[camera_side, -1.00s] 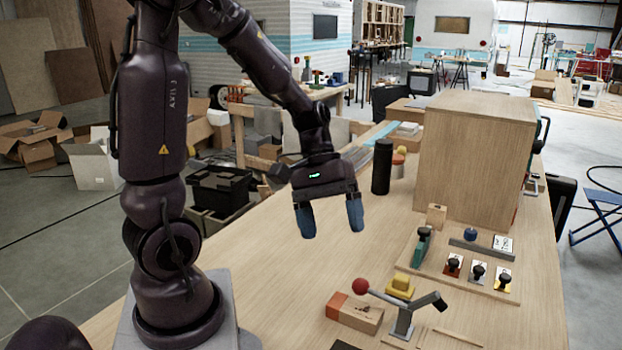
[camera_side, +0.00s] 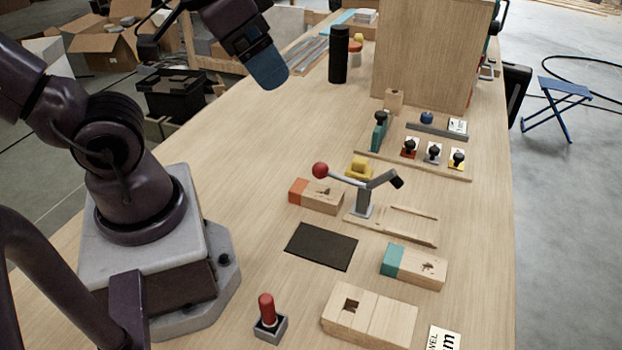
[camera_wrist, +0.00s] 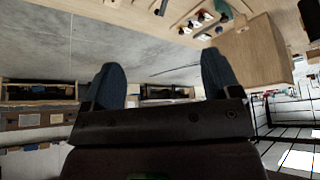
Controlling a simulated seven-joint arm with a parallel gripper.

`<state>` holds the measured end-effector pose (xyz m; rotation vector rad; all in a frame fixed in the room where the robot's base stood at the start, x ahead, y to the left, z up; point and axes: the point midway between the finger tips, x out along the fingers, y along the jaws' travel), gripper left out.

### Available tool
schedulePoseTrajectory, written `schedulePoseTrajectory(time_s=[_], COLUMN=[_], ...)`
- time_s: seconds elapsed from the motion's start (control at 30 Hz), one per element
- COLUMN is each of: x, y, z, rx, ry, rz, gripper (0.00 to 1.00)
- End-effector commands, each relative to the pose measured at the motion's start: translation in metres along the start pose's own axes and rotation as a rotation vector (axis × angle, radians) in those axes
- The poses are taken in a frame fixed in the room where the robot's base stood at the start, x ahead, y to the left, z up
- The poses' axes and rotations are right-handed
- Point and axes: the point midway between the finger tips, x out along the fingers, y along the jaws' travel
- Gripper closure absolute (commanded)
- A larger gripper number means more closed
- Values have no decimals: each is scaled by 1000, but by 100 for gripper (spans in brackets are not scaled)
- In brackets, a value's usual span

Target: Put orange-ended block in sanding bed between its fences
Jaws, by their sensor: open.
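My gripper (camera_side: 268,72) is high at the top of the side view, well away from the block. In the wrist view my gripper (camera_wrist: 163,82) has its two blue fingers spread with nothing between them.
The grey lever with red ball (camera_side: 363,200) stands close to the block and bed. A yellow block (camera_side: 358,166) sits behind. A dark mat (camera_side: 321,246), a teal-ended block (camera_side: 413,265), a slotted wooden block (camera_side: 369,318) and a red-handled piece (camera_side: 267,318) lie nearer.

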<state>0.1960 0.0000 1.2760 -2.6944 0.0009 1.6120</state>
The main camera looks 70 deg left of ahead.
Motion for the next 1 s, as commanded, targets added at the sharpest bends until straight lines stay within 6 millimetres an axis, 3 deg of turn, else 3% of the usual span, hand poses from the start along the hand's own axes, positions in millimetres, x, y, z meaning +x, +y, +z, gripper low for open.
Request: schedulePoseTrajectory(time_s=[0.13, 0.27, 0.37, 0.53, 0.7, 0.8, 0.9, 1.0], x=[4, 29, 54, 98, 147, 182, 220, 249], y=[-8, -32, -72, -158, -233, -261, -267, -248], z=[1, 8, 16, 27, 49, 66, 87, 102], rx=[-34, -133, -184, -148, 19, 156, 303, 430], ry=[-22, -151, -260, -337, -341, -303, -221, -98], rz=[-17, -60, -154, -336, -410, -363, -230, -32], gripper=[17, 17, 17, 17, 17, 17, 17, 17])
